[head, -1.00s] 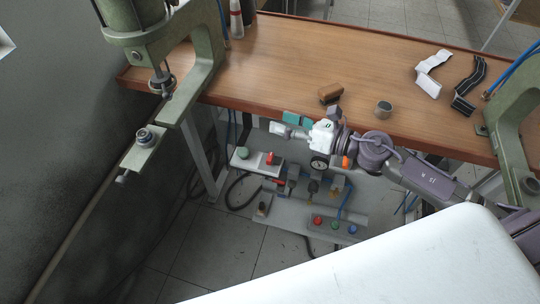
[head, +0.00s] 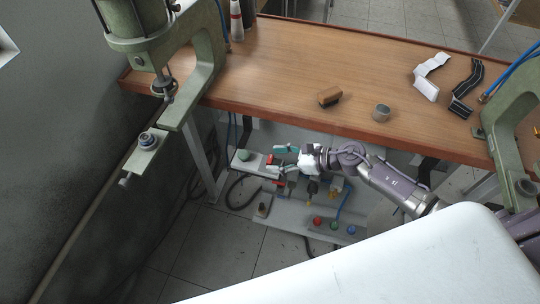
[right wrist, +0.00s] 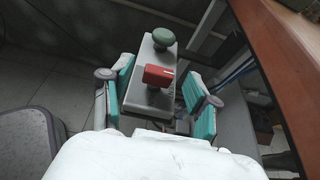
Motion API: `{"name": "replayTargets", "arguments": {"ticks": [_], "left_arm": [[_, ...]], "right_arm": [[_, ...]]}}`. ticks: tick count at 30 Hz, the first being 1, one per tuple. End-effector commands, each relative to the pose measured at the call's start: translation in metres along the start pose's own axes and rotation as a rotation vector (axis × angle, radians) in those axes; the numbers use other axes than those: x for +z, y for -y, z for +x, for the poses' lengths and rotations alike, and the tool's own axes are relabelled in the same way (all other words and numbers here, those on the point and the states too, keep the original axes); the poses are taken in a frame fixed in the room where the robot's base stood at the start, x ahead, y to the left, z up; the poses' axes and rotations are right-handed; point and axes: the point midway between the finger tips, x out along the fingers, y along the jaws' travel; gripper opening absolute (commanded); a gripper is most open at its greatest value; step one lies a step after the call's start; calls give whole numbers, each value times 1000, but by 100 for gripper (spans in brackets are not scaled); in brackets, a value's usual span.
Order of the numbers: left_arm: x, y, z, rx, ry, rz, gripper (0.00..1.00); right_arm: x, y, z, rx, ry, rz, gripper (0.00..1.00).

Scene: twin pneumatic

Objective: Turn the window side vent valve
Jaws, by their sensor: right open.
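A red valve handle (head: 271,158) sits on a pale grey box (head: 240,167) under the table, on the window side. In the right wrist view the red handle (right wrist: 157,76) stands up from the box, with a green round knob (right wrist: 164,39) behind it. My right gripper (head: 277,161) is open, with its teal-padded fingers pointing at the box. In the right wrist view one finger is on each side of the red handle, with gaps on both sides. I cannot tell whether the fingertips reach its depth. My left gripper is not in view.
The wooden table edge (head: 310,126) runs above my right arm. Under it lie a panel with coloured buttons (head: 334,227), hoses and fittings. A green press (head: 205,70) stands at the left. A brush (head: 330,97) and a metal cup (head: 381,112) are on the table.

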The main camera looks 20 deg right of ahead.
Motion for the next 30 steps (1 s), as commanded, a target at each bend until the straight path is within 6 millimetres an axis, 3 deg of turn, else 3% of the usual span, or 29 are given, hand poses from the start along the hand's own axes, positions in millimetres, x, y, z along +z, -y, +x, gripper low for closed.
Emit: {"name": "replayTargets", "arguments": {"ticks": [6, 17, 27, 30], "left_arm": [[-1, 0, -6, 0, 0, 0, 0], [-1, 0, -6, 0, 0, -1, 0], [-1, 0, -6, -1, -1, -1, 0], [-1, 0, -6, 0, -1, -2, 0]], "right_arm": [[1, 0, 23, -1, 0, 0, 60], [0, 0, 27, -1, 0, -1, 59], [0, 0, 27, -1, 0, 0, 2], [0, 0, 27, -2, 0, 0, 0]]}}
